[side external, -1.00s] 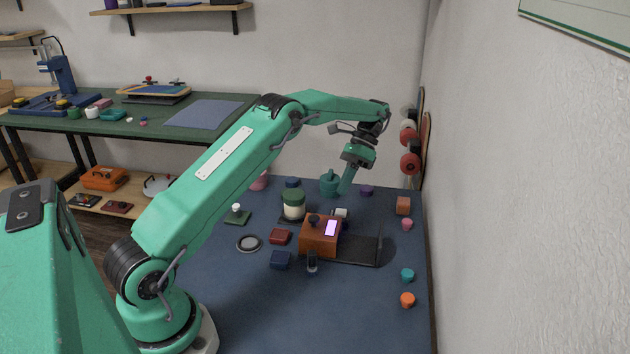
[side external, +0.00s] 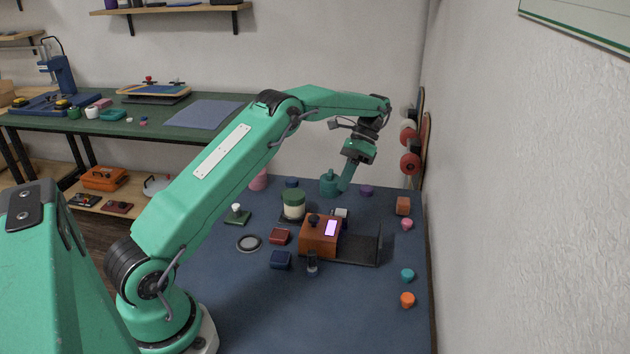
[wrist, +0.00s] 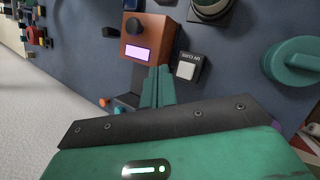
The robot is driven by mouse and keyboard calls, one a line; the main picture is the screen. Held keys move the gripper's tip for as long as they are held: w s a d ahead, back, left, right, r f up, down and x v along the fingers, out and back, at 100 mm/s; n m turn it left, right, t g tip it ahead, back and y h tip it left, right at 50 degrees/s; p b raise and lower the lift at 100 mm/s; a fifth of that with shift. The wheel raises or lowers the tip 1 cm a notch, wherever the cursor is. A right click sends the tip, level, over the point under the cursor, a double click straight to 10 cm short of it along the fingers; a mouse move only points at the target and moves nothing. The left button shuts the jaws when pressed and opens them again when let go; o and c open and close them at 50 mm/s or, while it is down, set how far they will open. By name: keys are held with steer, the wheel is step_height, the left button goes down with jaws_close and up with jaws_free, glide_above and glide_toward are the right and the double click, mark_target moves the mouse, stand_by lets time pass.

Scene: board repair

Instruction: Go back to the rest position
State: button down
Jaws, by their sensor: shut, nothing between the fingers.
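My gripper (side external: 345,187) is the green end of my arm, held over the back part of the blue table. Its fingers are together with nothing between them. The fingers also show in the wrist view (wrist: 157,88), pointing toward the orange-brown box with the lit pinkish screen. That box (side external: 317,238) stands on the table, in front of and below my gripper in the side view. A teal round pot (side external: 329,185) stands close to the fingers on their left in the side view; I cannot tell whether they touch.
Small coloured knobs line the right edge. The table front is clear.

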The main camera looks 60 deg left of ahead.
steer(key=s+d+r+n+t+y, duration=0.1)
steer(key=s+d+r+t, duration=0.3)
steer(key=r, duration=0.4)
steer(key=s+d+r+n+t+y, duration=0.1)
steer(key=s+d+r+t, duration=0.1)
steer(key=s+d+r, duration=0.35)
steer(key=s+d+n+t, duration=0.3)
steer(key=s+t, duration=0.3)
steer(key=s, duration=1.1)
steer(key=shift+s+d+r+t, duration=0.15)
steer(key=shift+s+d+t, duration=0.15)
steer(key=shift+s, duration=0.1)
steer(key=c, duration=2.1)
jaws_free()
